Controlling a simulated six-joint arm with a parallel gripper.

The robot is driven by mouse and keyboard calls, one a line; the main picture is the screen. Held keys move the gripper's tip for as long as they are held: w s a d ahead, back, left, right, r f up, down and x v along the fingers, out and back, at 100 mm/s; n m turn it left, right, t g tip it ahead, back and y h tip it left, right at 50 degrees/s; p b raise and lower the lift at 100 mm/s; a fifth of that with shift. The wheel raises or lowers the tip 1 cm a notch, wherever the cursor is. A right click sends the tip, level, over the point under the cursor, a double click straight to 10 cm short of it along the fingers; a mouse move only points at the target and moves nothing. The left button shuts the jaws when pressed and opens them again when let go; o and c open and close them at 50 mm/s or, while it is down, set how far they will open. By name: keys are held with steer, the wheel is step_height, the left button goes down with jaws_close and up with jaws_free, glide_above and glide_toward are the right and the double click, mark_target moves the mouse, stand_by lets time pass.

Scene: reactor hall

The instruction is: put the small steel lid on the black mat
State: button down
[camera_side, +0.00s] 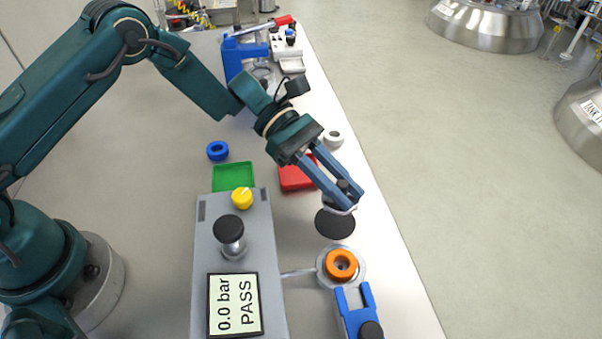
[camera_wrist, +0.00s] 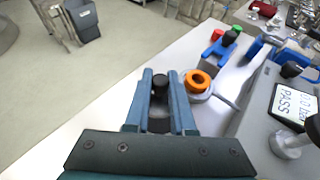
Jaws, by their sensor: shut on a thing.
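The small steel lid (camera_side: 342,210) has a black knob on top and is held between the blue fingers of my gripper (camera_side: 346,198). The black mat (camera_side: 335,226) is a dark round disc on the white table. The lid overlaps the mat's far edge in the side view; I cannot tell how large a gap is between them. In the wrist view the lid's black knob (camera_wrist: 160,81) shows between the fingertips of my gripper (camera_wrist: 160,98). The fingers hide much of the lid's rim.
An orange ring (camera_side: 341,264) sits on a round steel fitting just nearer than the mat, beside a blue clamp (camera_side: 358,312). A grey test unit (camera_side: 237,260) reading PASS stands left. Red (camera_side: 297,177) and green (camera_side: 233,177) trays lie behind. The table's right edge is close.

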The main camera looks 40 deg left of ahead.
mark_target(338, 219)
steer(key=shift+d+f, duration=0.1)
steer(key=shift+f, duration=1.95)
steer(key=shift+f, duration=0.1)
steer(key=c, duration=0.8)
jaws_free()
steer(key=shift+f, duration=0.1)
steer(key=shift+o, duration=0.2)
